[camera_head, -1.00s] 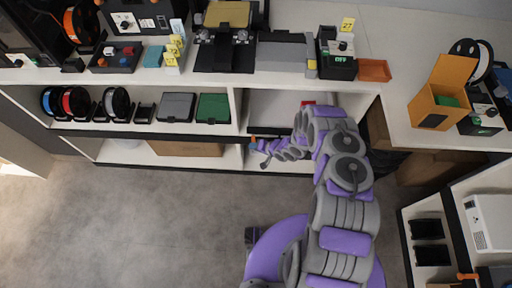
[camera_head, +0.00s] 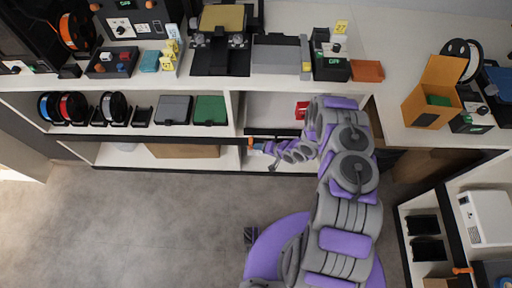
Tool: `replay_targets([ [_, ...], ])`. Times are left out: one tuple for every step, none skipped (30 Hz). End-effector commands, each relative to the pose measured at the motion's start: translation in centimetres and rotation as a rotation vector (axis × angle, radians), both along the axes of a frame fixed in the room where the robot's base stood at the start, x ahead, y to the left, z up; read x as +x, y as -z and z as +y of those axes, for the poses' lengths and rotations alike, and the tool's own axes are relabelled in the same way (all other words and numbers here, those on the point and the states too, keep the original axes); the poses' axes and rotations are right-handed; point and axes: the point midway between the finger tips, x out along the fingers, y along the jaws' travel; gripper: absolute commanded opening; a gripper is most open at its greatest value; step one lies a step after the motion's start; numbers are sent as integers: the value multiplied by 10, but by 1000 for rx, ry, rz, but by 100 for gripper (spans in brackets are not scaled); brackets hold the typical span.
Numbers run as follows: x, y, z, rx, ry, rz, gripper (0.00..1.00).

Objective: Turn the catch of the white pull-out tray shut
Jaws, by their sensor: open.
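The white pull-out tray (camera_head: 262,108) appears to be the pale surface in the middle bay under the counter, behind a dark front edge; my arm covers its right part. A small orange catch (camera_head: 250,141) shows at the left end of that dark edge. My gripper (camera_head: 260,148) is open, just right of the catch and very close to it. Whether the fingers touch the catch or stand around it cannot be told at this size. The catch's exact angle is also too small to read.
A red object (camera_head: 302,110) lies in the middle bay beside my forearm. A grey case (camera_head: 174,110), a green case (camera_head: 210,110) and filament spools fill the bay to the left. Another orange catch (camera_head: 462,270) is on the right-hand unit. The floor (camera_head: 150,225) is clear.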

Motion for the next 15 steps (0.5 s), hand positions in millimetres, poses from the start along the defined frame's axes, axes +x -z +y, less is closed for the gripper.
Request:
replay_targets([
  [-5,-11,-8,0,4,2,54],
  [-7,-16,-12,0,5,2,54],
  [-10,-22,-19,-1,4,1,54],
  [-13,-26,-22,-1,3,2,54],
  [-17,-30,-26,0,3,3,54],
  [-21,-36,-31,-1,3,4,54],
  [-23,-40,-35,-2,4,5,54],
  [-25,-44,-39,-2,3,4,54],
  [-28,-49,-43,-2,3,3,54],
  [-29,-52,-46,-2,2,2,54],
  [-31,-55,-49,-2,2,1,54],
  [-33,-58,-52,-2,2,1,54],
  [-35,-60,-55,-2,2,2,54],
  [-36,-62,-56,-2,2,3,54],
  [-38,-64,-58,-1,2,4,54],
])
